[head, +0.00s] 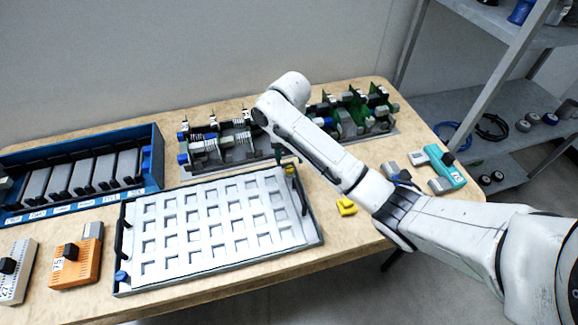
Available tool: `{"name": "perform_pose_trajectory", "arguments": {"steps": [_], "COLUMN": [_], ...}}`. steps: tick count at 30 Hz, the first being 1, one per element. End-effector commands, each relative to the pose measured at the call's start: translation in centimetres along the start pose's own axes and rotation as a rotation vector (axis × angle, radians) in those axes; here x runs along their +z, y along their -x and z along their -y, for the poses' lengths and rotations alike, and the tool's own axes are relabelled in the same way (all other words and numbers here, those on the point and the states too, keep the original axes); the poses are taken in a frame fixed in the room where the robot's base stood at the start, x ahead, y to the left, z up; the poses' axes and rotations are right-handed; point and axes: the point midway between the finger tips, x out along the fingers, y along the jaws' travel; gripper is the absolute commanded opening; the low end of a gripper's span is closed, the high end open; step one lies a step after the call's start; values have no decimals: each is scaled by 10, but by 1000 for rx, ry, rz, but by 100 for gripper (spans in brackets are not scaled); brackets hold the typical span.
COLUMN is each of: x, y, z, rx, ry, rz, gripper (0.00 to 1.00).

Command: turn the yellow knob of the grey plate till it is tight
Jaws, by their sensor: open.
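The grey plate (128,220) lies on the wooden table as a pale tray with rows of square openings. Black handles stand at its left and right ends. A small yellow knob (290,168) is at its back right corner, partly hidden. A blue knob (121,276) is at its front left corner. My gripper (284,156) shows only as small dark parts below my arm, close to the yellow knob. Its jaws are open. I cannot tell whether they touch the knob or stand around it.
A blue rack (157,158) of modules stands at the left. Two board assemblies (212,150) (350,118) are behind the plate. A yellow piece (346,207) lies right of it. Orange (75,262) and teal (444,165) devices lie on the table. Shelves (470,98) stand at the right.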

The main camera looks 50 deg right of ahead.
Motion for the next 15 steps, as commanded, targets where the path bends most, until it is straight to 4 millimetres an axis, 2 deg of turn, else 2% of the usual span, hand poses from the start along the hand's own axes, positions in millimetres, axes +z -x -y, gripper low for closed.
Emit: {"name": "perform_pose_trajectory", "arguments": {"steps": [6, 15], "x": [0, 0], "y": [-32, -46], "z": [0, 0], "rx": [-1, 0], "ry": [-1, 0], "rz": [-1, 1], "gripper": [53, 53]}}
